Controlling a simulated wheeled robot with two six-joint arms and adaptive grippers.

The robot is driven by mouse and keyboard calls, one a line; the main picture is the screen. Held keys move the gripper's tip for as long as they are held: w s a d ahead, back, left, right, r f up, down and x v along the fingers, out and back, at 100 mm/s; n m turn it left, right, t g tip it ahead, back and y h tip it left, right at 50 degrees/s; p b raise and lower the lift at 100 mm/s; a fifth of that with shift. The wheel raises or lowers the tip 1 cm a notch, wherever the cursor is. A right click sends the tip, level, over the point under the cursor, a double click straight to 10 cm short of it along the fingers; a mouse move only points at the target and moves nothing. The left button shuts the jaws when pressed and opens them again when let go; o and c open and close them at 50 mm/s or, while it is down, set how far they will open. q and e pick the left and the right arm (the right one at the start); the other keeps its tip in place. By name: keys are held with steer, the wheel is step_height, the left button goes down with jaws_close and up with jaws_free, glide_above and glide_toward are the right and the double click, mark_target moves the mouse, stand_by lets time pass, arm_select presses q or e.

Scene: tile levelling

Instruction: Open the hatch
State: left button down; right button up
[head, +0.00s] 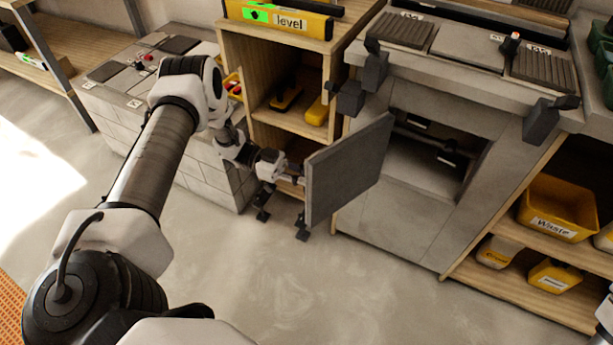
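The hatch is a grey square panel (348,170) that stands swung out from the front of the grey tiled cabinet (400,228). Behind it the dark opening (432,160) is exposed, with pipes or fittings inside. My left gripper (282,221) is at the left, outer side of the panel, low beside its free edge. My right gripper is out of view; only a bit of white arm shows at the lower right edge.
A wooden shelf unit (258,58) with a yellow level (280,18) on top stands behind my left arm. A low block wall (150,120) is at the left. Yellow bins, one marked waste (556,208), fill the right shelf. The floor in front is clear.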

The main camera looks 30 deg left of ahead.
arm_select(q)
steer(key=c, duration=1.2)
jaws_free()
steer(key=a, duration=0.4)
steer(key=s+a, duration=0.1)
steer(key=a, duration=0.3)
steer(key=s+a, duration=0.1)
steer(key=a, duration=0.3)
